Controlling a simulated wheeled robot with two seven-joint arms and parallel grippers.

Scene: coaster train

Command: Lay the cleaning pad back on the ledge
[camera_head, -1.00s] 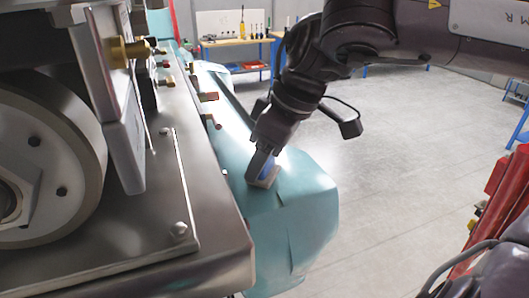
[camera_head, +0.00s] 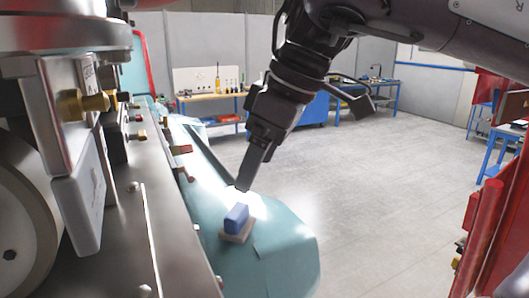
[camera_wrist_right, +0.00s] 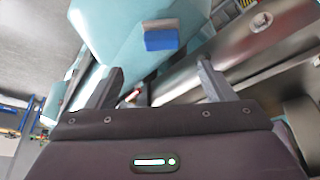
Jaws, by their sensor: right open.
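The cleaning pad (camera_head: 236,220), a blue block on a grey-beige base, lies on the teal-covered ledge (camera_head: 285,240). In the right wrist view the pad (camera_wrist_right: 161,38) shows beyond the fingertips, apart from them, with the teal ledge (camera_wrist_right: 115,30) around it. My right gripper (camera_head: 243,187) is just above and beyond the pad in the head view, not touching it. Its two fingers are spread and empty in the right wrist view (camera_wrist_right: 160,80). My left gripper is not in view.
A metal machine bed (camera_head: 150,225) with brass and red fittings (camera_head: 180,150) runs along the ledge's left side. A red frame (camera_head: 485,235) stands at the right. Workbenches (camera_head: 215,100) stand at the back. The grey floor between is clear.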

